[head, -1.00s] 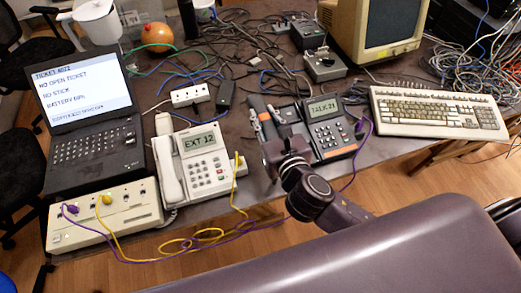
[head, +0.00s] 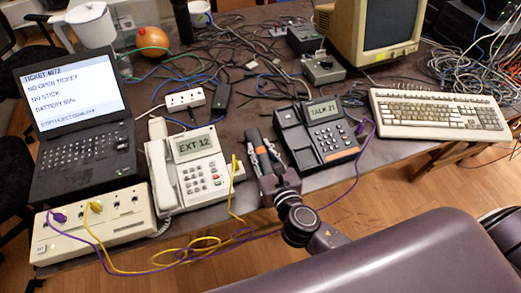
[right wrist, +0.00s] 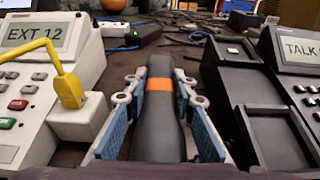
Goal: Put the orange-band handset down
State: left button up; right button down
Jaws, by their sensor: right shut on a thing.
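The orange-band handset (head: 257,143) is dark, with an orange band around it. My right gripper (head: 266,158) is shut on it, in the gap between the two desk phones. In the right wrist view, the handset (right wrist: 159,125) lies lengthwise between blue finger pads of the gripper (right wrist: 160,100), its orange band facing up. I cannot tell whether its underside touches the table. The dark desk phone (head: 322,140), screen reading TALK 21, stands to the right; its empty cradle (right wrist: 278,135) shows in the right wrist view. My left gripper is not in view.
The white phone (head: 195,172) reading EXT 12 stands close on the left, with a yellow plug (right wrist: 68,88) in its side. Yellow and purple cables hang by the table's front edge. A keyboard (head: 438,112) is at right, a laptop (head: 75,110) at left.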

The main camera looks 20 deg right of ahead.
jog(key=shift+f, duration=0.1)
jog(key=c, duration=1.6)
grip_release()
jog(key=shift+s+r, duration=0.2)
jog(key=shift+s, duration=0.05)
jog(key=v, duration=1.1)
jog(key=shift+s, duration=0.25)
